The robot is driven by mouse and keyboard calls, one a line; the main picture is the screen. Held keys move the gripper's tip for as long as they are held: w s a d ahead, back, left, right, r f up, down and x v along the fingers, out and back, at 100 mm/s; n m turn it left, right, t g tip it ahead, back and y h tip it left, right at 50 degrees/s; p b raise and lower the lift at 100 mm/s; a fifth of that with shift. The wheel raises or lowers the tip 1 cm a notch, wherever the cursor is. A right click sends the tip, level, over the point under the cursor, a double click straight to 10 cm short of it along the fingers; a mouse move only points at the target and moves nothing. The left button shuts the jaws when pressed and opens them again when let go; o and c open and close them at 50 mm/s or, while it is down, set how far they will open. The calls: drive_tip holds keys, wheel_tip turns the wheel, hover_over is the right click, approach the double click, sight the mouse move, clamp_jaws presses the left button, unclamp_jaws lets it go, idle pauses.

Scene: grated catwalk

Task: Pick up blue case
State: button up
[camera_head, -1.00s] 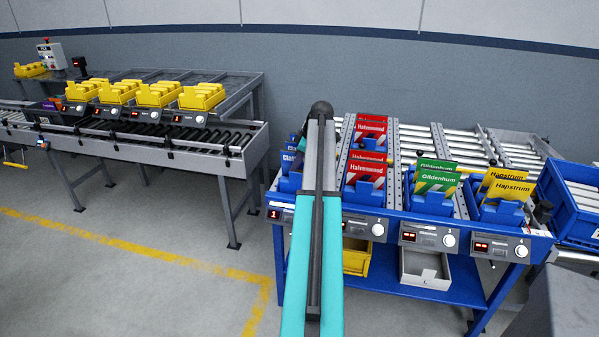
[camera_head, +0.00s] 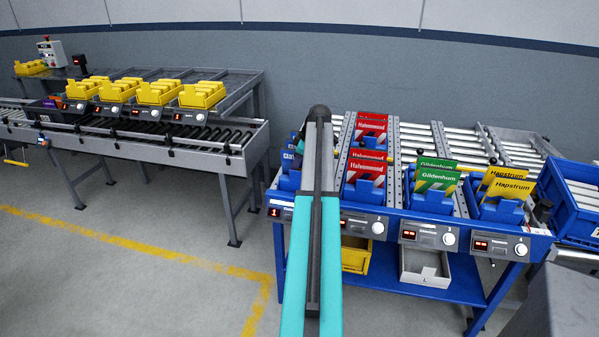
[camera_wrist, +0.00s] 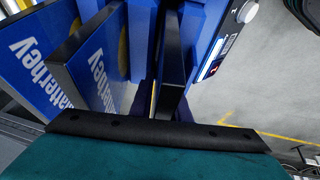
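Blue cases with white lettering stand tilted in the leftmost lane of the blue rack; in the head view the blue case (camera_head: 289,161) shows only in part, left of my arm. In the wrist view two cases show large at the left, the nearer blue case (camera_wrist: 90,72) and another blue case (camera_wrist: 37,62) beside it. My arm reaches over that lane and hides my gripper in the head view. In the wrist view dark parts stand close to the right of the cases, above a black bar and teal surface. The fingertips cannot be made out clearly, nor whether they touch a case.
The lanes to the right hold red cases (camera_head: 367,168), green cases (camera_head: 436,177) and yellow cases (camera_head: 505,185). A blue crate (camera_head: 573,232) stands at the far right. A roller conveyor (camera_head: 150,140) with yellow bins runs at the left. The floor between is clear.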

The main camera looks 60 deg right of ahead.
drive_tip(key=shift+f, duration=0.15)
clamp_jaws()
drive_tip(key=shift+r+b, duration=0.9)
drive_tip(key=shift+r, duration=4.3)
